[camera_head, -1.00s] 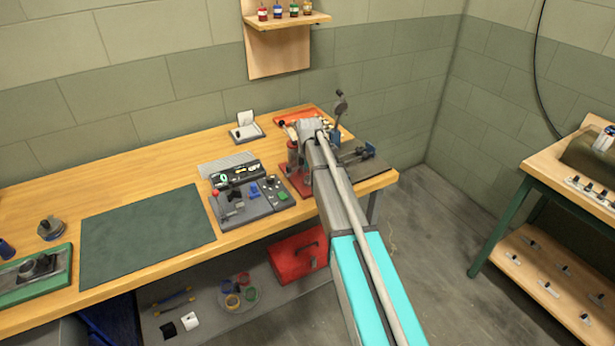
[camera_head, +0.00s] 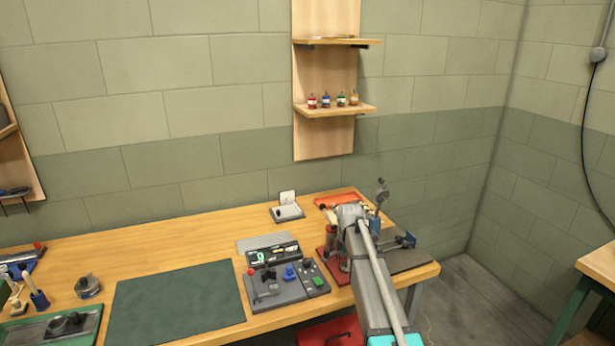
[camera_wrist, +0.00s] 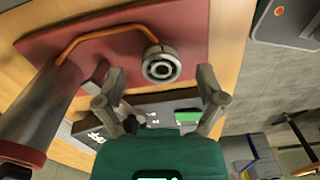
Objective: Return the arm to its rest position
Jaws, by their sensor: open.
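My arm (camera_head: 374,285) reaches over the right end of the wooden workbench (camera_head: 190,237). In the head view its wrist hides the gripper's fingers. In the wrist view my gripper (camera_wrist: 160,76) has its two grey fingers spread apart, with nothing seen clamped between them. A round metal fitting (camera_wrist: 161,64) shows just beyond the fingertips, on a dark red plate (camera_wrist: 110,50) with an orange cable. Whether the fingers touch anything cannot be told.
A dark cylinder (camera_wrist: 40,115) stands close left of the fingers. A control box (camera_head: 286,284) and a green mat (camera_head: 175,305) lie left of my arm. A wall shelf (camera_head: 335,109) with small bottles is behind. Open floor (camera_head: 470,300) lies to the right.

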